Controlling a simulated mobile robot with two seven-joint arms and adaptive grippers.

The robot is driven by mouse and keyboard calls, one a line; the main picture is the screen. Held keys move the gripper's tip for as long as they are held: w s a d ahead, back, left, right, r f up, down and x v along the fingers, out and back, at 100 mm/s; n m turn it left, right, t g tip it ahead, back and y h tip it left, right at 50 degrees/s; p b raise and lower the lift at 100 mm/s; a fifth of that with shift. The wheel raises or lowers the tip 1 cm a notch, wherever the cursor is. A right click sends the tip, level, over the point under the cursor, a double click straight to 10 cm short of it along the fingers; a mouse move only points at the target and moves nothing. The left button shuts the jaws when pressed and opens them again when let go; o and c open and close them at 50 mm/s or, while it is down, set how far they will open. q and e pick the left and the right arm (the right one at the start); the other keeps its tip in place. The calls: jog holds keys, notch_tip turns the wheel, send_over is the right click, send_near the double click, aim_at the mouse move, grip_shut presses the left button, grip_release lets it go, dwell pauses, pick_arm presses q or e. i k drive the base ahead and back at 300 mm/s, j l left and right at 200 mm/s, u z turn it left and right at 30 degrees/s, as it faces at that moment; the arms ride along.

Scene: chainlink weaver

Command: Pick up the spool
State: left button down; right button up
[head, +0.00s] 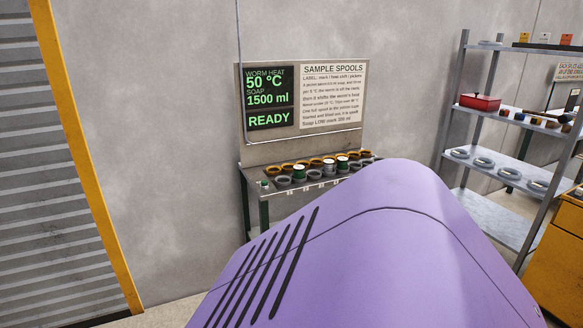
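Several small spools stand in two rows of round holders on a narrow metal stand (254,172) against the wall. A green-and-white spool (299,173) is near the middle, and another spool (342,164) stands farther right. Some holders have orange-brown rims and others grey ones; which of them are filled is too small to tell. I cannot tell which spool the task means. Neither of my grippers is in view.
The board (303,95) above the stand reads "SAMPLE SPOOLS" and "READY". A large purple slotted housing (375,255) fills the foreground and hides the stand's lower right; I cannot tell whether it is mine. Shelves (478,164) stand right, a shutter (35,170) left.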

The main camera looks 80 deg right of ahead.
aim_at(328, 164)
jog(key=l+z, duration=0.15)
jog(key=z, duration=2.7)
jog(key=i+l+u, duration=0.1)
jog(key=u, duration=0.3)
jog(key=i+l+u, duration=0.1)
jog(key=u, duration=0.3)
jog(key=l+u, duration=0.2)
jog(key=u, duration=0.2)
jog(key=i+l+u, duration=0.2)
jog(key=l, duration=0.15)
jog(key=l+u, duration=0.2)
jog(key=l, duration=0.15)
jog(key=l+u, duration=0.2)
jog(key=l, duration=0.2)
jog(key=i+l+u, duration=0.1)
jog(key=l, duration=0.45)
jog(key=l+u, duration=0.1)
jog(key=l, duration=0.45)
